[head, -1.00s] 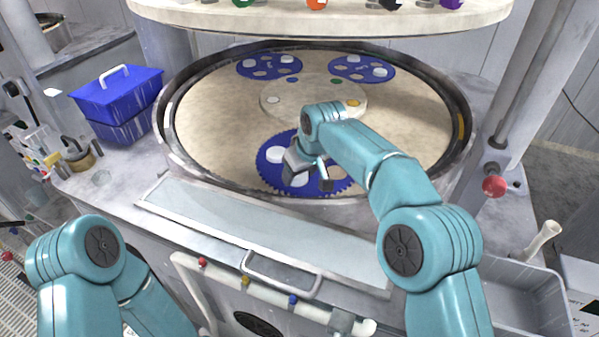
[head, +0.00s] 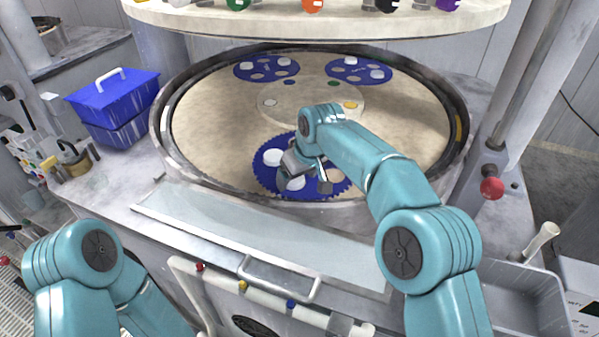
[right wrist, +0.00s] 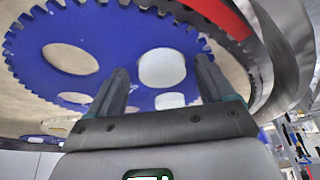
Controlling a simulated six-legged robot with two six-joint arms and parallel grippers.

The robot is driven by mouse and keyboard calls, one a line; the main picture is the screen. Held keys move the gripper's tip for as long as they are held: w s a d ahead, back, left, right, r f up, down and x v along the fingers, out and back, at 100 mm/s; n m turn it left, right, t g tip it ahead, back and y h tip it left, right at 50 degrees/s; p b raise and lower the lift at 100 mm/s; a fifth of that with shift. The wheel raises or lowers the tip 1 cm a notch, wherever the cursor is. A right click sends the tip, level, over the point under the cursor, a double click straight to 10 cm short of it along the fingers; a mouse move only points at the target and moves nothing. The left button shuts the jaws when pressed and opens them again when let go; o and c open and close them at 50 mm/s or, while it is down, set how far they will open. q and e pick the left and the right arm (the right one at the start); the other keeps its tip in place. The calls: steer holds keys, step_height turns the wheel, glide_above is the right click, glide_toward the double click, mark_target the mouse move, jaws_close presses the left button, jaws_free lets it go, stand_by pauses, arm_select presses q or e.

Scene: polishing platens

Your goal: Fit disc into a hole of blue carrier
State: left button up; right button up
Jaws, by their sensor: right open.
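The front blue carrier (head: 262,181), toothed round its edge, lies flat on the platen in the head view; it fills much of the right wrist view (right wrist: 105,30). One white disc (head: 273,157) lies at its left side and another white disc (head: 295,183) near its front edge. My right gripper (head: 307,176) is low over this carrier, open. In the right wrist view its fingers (right wrist: 163,82) stand apart, with a white disc (right wrist: 162,68) showing between them. Whether that disc sits fully in its hole I cannot tell. Empty holes (right wrist: 70,58) show beside it. My left gripper is out of view.
Two more blue carriers (head: 267,67) (head: 360,70) with white discs lie at the back of the platen (head: 205,110). A raised rim surrounds it. The upper plate (head: 320,22) hangs above. A blue lidded box (head: 115,95) stands at left, a grey tray (head: 520,295) at right.

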steer(key=v, duration=1.1)
steer(key=shift+r, duration=0.25)
